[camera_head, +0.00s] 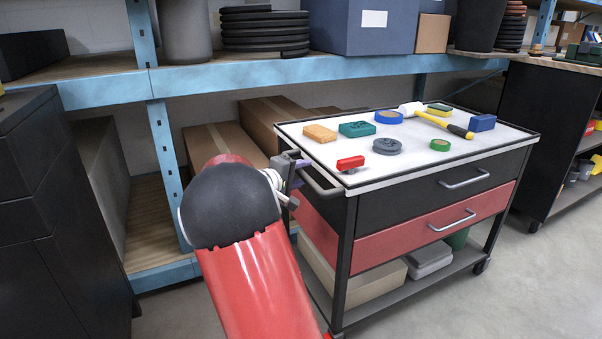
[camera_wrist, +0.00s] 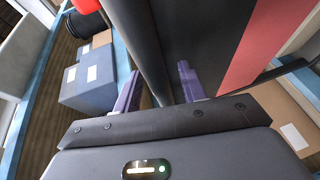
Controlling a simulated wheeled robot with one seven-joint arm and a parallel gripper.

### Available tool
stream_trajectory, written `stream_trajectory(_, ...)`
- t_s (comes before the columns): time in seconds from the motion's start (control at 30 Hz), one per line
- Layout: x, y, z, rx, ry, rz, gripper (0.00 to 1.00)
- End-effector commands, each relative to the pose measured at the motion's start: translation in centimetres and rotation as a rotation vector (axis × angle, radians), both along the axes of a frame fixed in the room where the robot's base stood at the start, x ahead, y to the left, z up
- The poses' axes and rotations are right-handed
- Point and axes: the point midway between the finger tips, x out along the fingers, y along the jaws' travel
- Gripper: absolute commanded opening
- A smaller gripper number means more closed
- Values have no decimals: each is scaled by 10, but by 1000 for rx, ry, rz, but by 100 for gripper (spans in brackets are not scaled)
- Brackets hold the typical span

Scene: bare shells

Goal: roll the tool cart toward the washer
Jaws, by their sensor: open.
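The tool cart (camera_head: 345,235) stands at centre right in the head view, with a white top, a black upper drawer, a red lower drawer and a bottom shelf. A grey push handle (camera_head: 322,189) sticks out from its left end. My gripper (camera_head: 297,176) is open at this handle, partly hidden by my wrist; I cannot tell whether it touches it. In the wrist view, the purple fingertips of my gripper (camera_wrist: 160,88) are apart, with the cart's dark surface (camera_wrist: 185,35) beyond them. I cannot make out a washer in either view.
On the cart top lie several small items, including a yellow-black hammer (camera_head: 440,121) and a red block (camera_head: 350,163). A blue shelf rack (camera_head: 300,70) with boxes stands close behind. A dark cabinet (camera_head: 60,220) is at left, a workbench (camera_head: 560,130) at right. Floor shows at lower right.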

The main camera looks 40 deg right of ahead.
Motion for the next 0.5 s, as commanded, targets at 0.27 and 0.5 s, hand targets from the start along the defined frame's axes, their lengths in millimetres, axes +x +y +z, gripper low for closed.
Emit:
stream_trajectory(0.27,0,-1,0,0,-1,0,37)
stream_trajectory(0.5,0,-1,0,1,-1,0,6)
